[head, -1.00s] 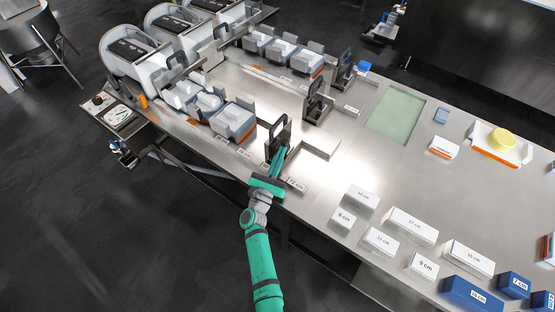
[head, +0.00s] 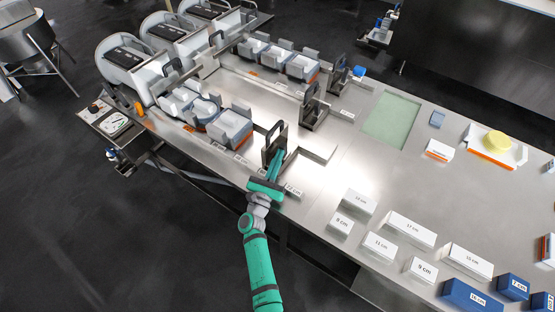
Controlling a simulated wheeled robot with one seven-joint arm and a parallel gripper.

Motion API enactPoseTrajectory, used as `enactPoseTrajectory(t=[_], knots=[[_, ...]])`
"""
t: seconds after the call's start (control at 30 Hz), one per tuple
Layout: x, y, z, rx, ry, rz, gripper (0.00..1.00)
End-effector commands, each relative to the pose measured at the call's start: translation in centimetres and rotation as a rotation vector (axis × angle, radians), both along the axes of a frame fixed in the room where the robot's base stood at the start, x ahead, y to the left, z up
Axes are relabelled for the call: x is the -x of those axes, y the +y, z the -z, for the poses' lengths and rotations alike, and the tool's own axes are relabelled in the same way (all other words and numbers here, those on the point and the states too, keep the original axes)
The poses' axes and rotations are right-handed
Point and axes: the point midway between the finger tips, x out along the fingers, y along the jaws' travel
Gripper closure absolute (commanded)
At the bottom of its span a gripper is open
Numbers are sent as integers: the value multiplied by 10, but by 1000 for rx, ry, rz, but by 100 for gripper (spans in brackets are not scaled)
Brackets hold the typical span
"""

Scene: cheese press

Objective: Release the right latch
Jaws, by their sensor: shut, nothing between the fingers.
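A dark upright bracket (head: 274,143) with a looped top stands near the front edge of the steel table (head: 225,85). My teal gripper (head: 277,158) is shut and empty, and reaches up from the front edge to the lower right side of this bracket. It overlaps the bracket's lower part in the picture; whether they touch, I cannot tell. Two similar brackets stand farther back, one in the middle (head: 312,105) and one at the far edge (head: 338,75). No latch is clearly discernible at this size, and the gripper hides part of the nearest bracket's base.
Grey boxes (head: 230,126) stand left of the nearest bracket, with white rounded machines (head: 130,55) behind. White labelled blocks (head: 411,229) and blue blocks (head: 471,296) lie at the right front. The table around the green panel (head: 392,117) is mostly clear.

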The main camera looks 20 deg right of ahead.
Motion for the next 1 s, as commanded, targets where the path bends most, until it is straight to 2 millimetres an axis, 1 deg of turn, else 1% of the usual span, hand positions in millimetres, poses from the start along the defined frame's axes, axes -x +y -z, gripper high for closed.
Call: enactPoseTrajectory(t=[0.43,1.0], knots=[[-11,-14,-16,1,-2,1,100],[-19,-24,-22,0,-1,1,100]])
